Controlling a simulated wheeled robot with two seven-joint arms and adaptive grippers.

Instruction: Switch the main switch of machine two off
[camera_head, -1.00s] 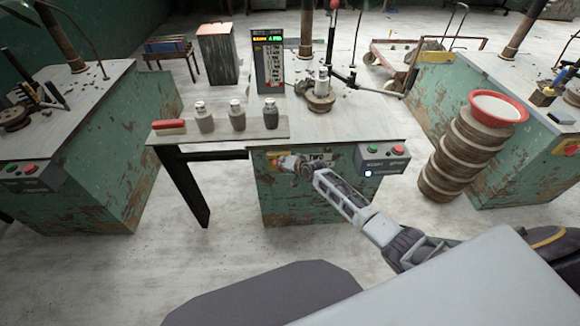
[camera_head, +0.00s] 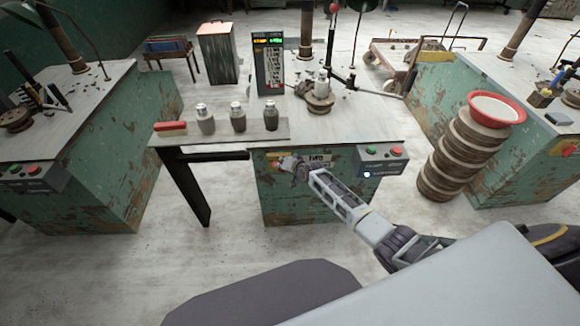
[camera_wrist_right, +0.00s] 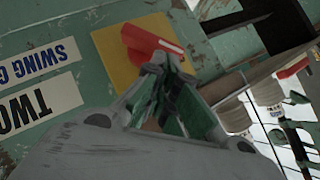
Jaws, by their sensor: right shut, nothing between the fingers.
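Machine two is the middle green bench (camera_head: 300,205). On its front is a yellow plate with a red switch handle, which the right wrist view shows as the switch handle (camera_wrist_right: 150,42), lying tilted on the plate (camera_wrist_right: 112,57). A "TWO" label (camera_wrist_right: 38,104) is beside it. My right gripper (camera_head: 289,163) is at the switch and largely covers it in the head view. In the right wrist view its fingertips (camera_wrist_right: 166,66) are shut and empty, right at the handle's edge; I cannot tell if they touch. My left gripper is not in view.
A control box (camera_head: 381,162) with green and red buttons and a lit lamp is right of the switch. A stack of discs with a red bowl (camera_head: 497,108) stands further right. Several bottles (camera_head: 238,117) stand on the board above. The floor at left is clear.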

